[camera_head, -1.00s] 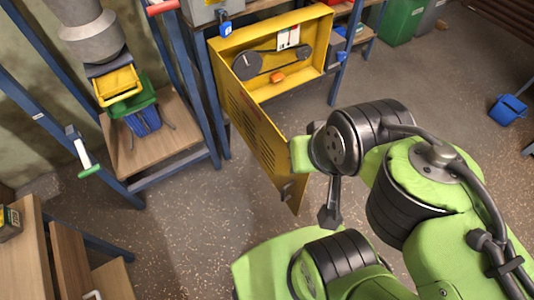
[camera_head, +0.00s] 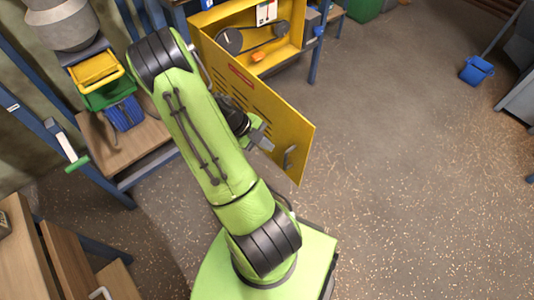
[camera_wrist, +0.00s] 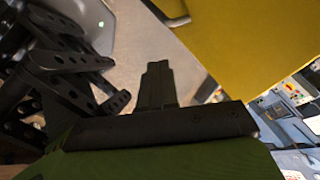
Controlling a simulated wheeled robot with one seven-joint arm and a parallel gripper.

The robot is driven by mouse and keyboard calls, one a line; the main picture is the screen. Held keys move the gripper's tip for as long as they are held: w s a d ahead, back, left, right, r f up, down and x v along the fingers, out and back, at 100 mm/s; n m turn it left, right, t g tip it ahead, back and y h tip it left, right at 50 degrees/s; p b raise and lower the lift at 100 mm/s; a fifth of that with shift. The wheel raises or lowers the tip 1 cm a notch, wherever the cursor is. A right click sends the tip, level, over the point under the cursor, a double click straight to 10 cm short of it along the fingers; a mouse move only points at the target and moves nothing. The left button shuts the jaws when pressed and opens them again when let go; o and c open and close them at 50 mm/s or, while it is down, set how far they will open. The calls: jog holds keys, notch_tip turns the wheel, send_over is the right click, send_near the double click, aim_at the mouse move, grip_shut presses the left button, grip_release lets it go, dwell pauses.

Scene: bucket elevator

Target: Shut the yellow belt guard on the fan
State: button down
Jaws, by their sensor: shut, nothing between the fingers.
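The yellow belt guard is an open box (camera_head: 288,59) around the fan's belt and pulleys (camera_head: 250,38). Its yellow door (camera_head: 279,112) stands open, hinged at the box's left side and reaching toward me. The door's slotted outer face and grey handle (camera_head: 290,157) show. My gripper (camera_head: 264,140) is shut and empty on the outer-face side, close to the door's lower free part. I cannot tell whether it touches. In the wrist view my shut fingers (camera_wrist: 157,72) point toward the floor, with the yellow door (camera_wrist: 235,40) at the upper right. My arm hides part of the door's left side.
A blue-framed rack with a wooden shelf (camera_head: 150,138) and coloured bins (camera_head: 97,72) stands left of my arm. A wooden cabinet (camera_head: 65,262) is at the lower left. The floor right of the door is clear, with a blue bucket (camera_head: 477,70) farther off.

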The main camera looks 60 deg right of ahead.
jog(key=b, duration=0.2)
send_near(302, 157)
notch_tip(302, 157, down, 4)
jog(key=a, duration=0.2)
jog(key=s+d, duration=0.2)
jog(key=d, duration=0.1)
jog(key=shift+s+d+r, duration=0.15)
jog(key=shift+s, duration=0.1)
